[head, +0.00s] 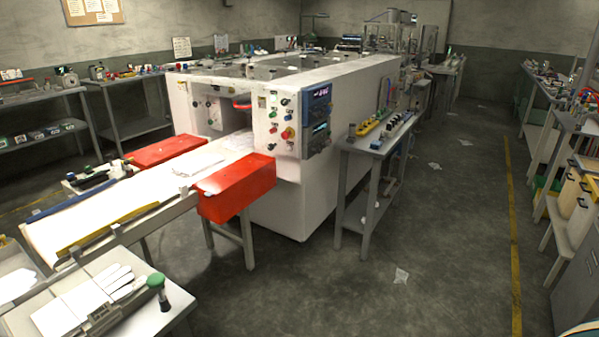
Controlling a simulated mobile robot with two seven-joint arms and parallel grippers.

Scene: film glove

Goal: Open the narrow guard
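A large white machine (330,130) stands in the middle of the room, with a control panel of coloured buttons and two small displays (317,105) on its near face. A feed table (110,205) with white film or sheet runs into its front opening. Two red box-shaped covers flank the feed: a nearer one (236,187) on the right and a farther one (165,151) on the left. I cannot tell which part is the narrow guard. Neither gripper is in view.
A narrow grey side table (376,147) with small items stands against the machine's right side. Shelves line the left wall and benches the right. The floor (450,230) between is mostly clear, with scattered paper scraps.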

